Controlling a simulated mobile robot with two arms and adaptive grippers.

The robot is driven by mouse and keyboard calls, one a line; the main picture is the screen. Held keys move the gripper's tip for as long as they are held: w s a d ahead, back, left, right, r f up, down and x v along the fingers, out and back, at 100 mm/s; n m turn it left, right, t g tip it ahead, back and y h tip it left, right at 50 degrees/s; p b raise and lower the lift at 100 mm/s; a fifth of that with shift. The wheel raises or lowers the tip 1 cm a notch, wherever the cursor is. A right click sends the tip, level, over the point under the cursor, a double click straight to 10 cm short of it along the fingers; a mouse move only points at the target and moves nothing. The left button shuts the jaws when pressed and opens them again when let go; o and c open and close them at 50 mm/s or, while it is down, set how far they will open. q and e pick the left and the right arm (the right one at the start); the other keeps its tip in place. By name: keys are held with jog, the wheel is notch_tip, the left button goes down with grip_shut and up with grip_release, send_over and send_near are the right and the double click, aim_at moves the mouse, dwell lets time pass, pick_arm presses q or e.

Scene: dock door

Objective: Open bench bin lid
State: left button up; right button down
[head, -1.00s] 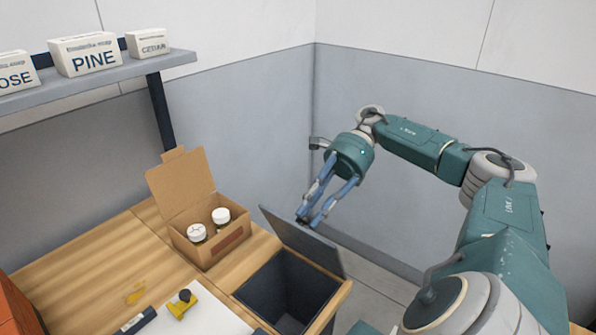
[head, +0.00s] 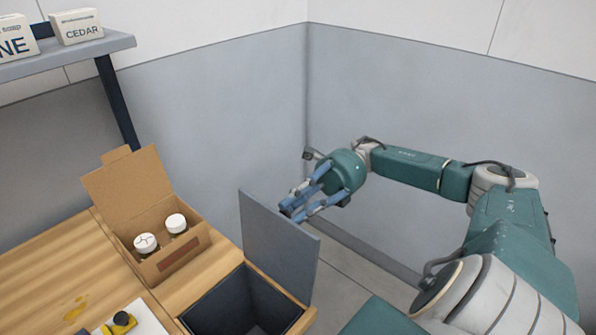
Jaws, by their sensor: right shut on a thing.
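The bench bin (head: 196,316) is a dark square well set into the wooden bench, with its inside showing. The exact contact at the fingertips is small and partly hidden. My left gripper is not in view.
An open cardboard box (head: 163,259) with two white-capped jars stands on the bench left of the bin. A yellow-and-black tool (head: 118,323) lies at the lower left. A shelf (head: 70,53) with labelled blocks is above. Grey walls meet behind the lid.

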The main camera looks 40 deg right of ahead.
jog(key=shift+a, duration=0.1)
jog(key=c, duration=1.6)
grip_release()
jog(key=shift+a, duration=0.1)
notch_tip(320, 180, up, 10)
